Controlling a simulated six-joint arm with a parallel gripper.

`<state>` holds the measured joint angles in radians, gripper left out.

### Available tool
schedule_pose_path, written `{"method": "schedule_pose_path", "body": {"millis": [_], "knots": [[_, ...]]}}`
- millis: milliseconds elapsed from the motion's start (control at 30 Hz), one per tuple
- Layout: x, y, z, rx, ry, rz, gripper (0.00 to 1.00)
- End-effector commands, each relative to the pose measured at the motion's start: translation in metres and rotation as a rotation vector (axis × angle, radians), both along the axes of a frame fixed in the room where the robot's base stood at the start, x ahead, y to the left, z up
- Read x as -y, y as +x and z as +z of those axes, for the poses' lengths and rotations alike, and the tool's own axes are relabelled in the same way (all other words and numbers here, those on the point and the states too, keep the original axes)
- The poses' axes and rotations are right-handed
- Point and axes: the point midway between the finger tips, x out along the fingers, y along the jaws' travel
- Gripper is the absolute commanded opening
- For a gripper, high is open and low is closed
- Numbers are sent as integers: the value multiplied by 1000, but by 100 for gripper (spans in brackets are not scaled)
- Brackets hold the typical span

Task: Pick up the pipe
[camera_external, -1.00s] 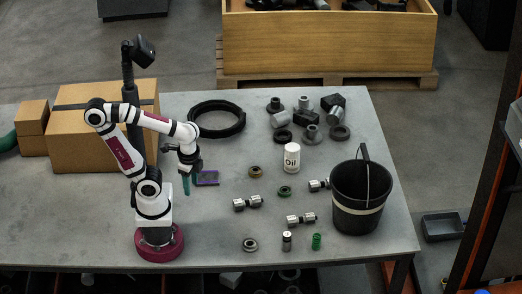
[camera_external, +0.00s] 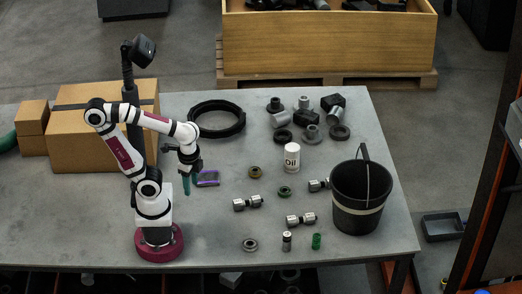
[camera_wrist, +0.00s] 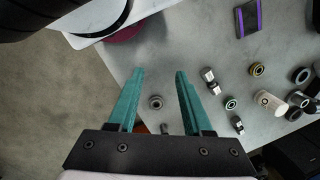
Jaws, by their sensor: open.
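I cannot tell for sure which part is the pipe. Grey pipe-like fittings (camera_external: 305,104) stand in a cluster with black ones at the back right of the table. Short metal connectors with dark middles lie in the middle: one at the left (camera_external: 247,203), one in front (camera_external: 301,219) and one partly behind the bucket (camera_external: 317,185). Two connectors also show in the wrist view, one higher (camera_wrist: 210,80) and one lower (camera_wrist: 238,125). My gripper (camera_external: 191,184) points down above the table, left of all these. Its teal fingers (camera_wrist: 159,74) are apart with nothing between them.
A black bucket (camera_external: 357,207) stands at the right. Cardboard boxes (camera_external: 75,140) stand behind my arm.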

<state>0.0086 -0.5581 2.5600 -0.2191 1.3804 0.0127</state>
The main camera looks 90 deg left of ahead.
Motion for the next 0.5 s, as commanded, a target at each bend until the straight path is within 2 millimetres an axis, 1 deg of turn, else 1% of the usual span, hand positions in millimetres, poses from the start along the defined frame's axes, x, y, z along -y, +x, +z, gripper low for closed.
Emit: {"method": "schedule_pose_path", "body": {"millis": [100, 200, 433, 467, 500], "knots": [[0, 0, 0, 0, 0, 0, 50], [0, 0, 0, 0, 0, 0, 64], [0, 0, 0, 0, 0, 0, 64], [0, 1, 0, 0, -1, 4, 64], [-1, 7, 2, 0, -5, 23, 64]]}}
